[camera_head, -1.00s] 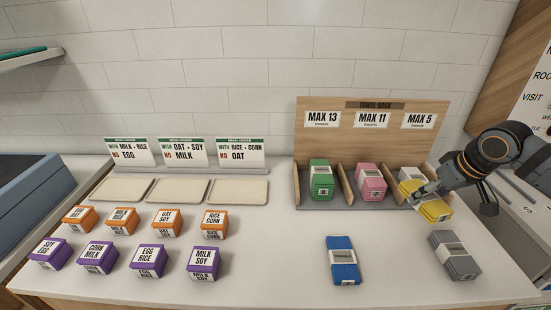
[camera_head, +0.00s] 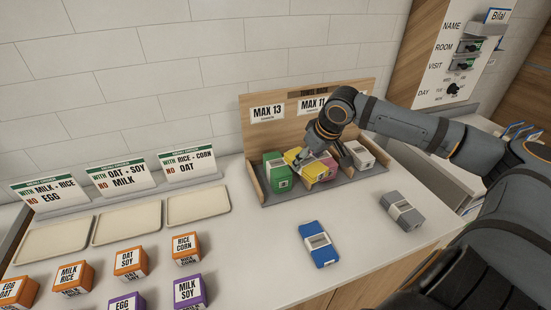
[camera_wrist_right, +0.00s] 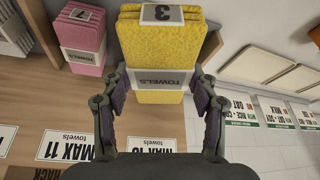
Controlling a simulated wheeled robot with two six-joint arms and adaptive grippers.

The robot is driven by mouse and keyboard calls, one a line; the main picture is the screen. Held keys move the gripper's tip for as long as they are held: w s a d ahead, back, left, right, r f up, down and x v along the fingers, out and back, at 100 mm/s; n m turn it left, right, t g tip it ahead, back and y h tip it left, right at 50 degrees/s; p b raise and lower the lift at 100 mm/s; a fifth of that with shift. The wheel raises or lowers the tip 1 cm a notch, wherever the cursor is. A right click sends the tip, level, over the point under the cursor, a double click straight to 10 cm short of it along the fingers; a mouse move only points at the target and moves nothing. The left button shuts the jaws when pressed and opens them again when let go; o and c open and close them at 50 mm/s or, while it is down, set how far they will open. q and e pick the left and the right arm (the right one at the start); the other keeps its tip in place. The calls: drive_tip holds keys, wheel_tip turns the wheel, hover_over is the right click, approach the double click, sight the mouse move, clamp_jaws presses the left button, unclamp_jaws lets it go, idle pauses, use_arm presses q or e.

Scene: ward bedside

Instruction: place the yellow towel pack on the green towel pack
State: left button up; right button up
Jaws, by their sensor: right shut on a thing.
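The yellow towel pack (camera_head: 292,157) is held by my right gripper (camera_head: 302,155), whose fingers are shut on its sides. In the right wrist view the yellow pack (camera_wrist_right: 160,45) sits between the two fingers (camera_wrist_right: 160,98), with its label facing the camera. The green towel pack (camera_head: 278,174) stands in the left bay of the wooden rack. The yellow pack is just right of the green one in the head view and covers part of the pink pack (camera_head: 329,167). Its height above the rack is hard to tell. My left gripper is not in view.
The towel rack (camera_head: 256,112) has dividers and a tall back board. A white pack (camera_head: 359,155) is in its right bay. Blue (camera_head: 319,246) and grey (camera_head: 402,212) packs lie on the counter in front. Trays (camera_head: 198,205) and labelled boxes stand left.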

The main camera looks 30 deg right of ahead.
drive_tip(key=shift+s+a+r+m+p, duration=0.15)
drive_tip(key=shift+s+a+r+p, duration=0.1)
drive_tip(key=shift+r+p, duration=0.25)
drive_tip(key=shift+s+a+r+m+p, duration=0.1)
drive_tip(key=shift+a+r+m+p, duration=0.15)
drive_tip(key=shift+p, duration=0.45)
drive_tip(key=shift+s+a+r+p, duration=0.15)
drive_tip(key=shift+r+p, duration=0.4)
drive_tip(key=shift+p, duration=0.25)
drive_tip(key=shift+a+f, duration=0.1)
drive_tip(key=shift+a, duration=0.1)
drive_tip(key=a+r+m+h+p, duration=0.1)
drive_tip(key=a+r+m+p, duration=0.1)
drive_tip(key=a+r+p, duration=0.4)
drive_tip(key=p, duration=0.6)
approach(276, 161)
drive_tip(key=shift+w+f+m, duration=0.3)
drive_tip(key=shift+w+f, duration=0.4)
drive_tip(key=shift+w, duration=0.1)
drive_tip(key=shift+w+f, duration=0.15)
drive_tip(key=shift+f, duration=0.1)
drive_tip(key=shift+w+f+p, duration=0.1)
drive_tip(key=shift+f+p, duration=0.2)
drive_tip(key=shift+p, duration=0.15)
wheel_tip(276, 161, down, 2)
drive_tip(key=shift+f+p, duration=0.2)
drive_tip(key=shift+p, duration=0.6)
drive_tip(key=shift+f+h, duration=0.25)
drive_tip(key=shift+h, duration=0.05)
